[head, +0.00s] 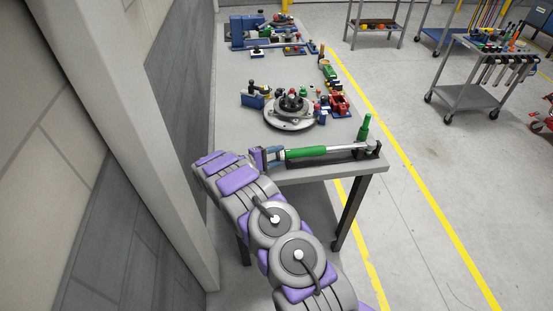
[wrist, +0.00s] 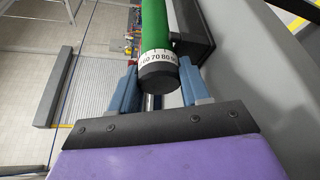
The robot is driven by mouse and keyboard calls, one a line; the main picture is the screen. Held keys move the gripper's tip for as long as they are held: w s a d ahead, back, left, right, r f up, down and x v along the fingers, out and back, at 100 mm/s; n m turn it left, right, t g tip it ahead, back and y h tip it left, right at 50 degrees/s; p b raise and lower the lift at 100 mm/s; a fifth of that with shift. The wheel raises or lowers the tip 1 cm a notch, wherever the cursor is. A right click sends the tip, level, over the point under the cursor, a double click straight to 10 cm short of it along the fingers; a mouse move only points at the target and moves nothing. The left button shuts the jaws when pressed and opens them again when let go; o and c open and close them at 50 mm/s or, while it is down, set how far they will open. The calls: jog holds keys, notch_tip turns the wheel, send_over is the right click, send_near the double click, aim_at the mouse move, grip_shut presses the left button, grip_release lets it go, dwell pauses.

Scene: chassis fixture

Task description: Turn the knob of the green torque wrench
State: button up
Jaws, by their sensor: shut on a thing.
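The green torque wrench (head: 305,152) lies level along the near edge of the workbench in the head view, its head end to the right on a dark holder. In the wrist view its green handle (wrist: 155,22) ends in a white numbered scale band and a black knob (wrist: 158,76). My gripper (head: 277,154) is at the handle's left end. In the wrist view its blue fingers (wrist: 158,70) stand on either side of the knob and are shut on it. The finger contact faces are partly hidden.
The grey workbench (head: 235,115) carries a round metal fixture (head: 290,112) and several small tools behind the wrench. A green bottle-like object (head: 364,128) stands near the wrench's right end. A wall runs close on the left; open floor lies right.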

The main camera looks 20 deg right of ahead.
jog(key=shift+f+m+b, duration=0.15)
jog(key=shift+m+b, duration=0.35)
jog(key=shift+b, duration=0.05)
jog(key=shift+h, duration=0.3)
jog(key=o, duration=1.1)
jog(key=shift+c, duration=0.2)
jog(key=a, duration=0.5)
jog(key=s+a+r+p, duration=0.1)
jog(key=a, duration=0.5)
jog(key=a+r, duration=0.1)
jog(key=a, duration=0.5)
jog(key=shift+s+a+p, duration=0.2)
jog(key=shift+s+p, duration=0.15)
jog(key=shift+p, duration=0.05)
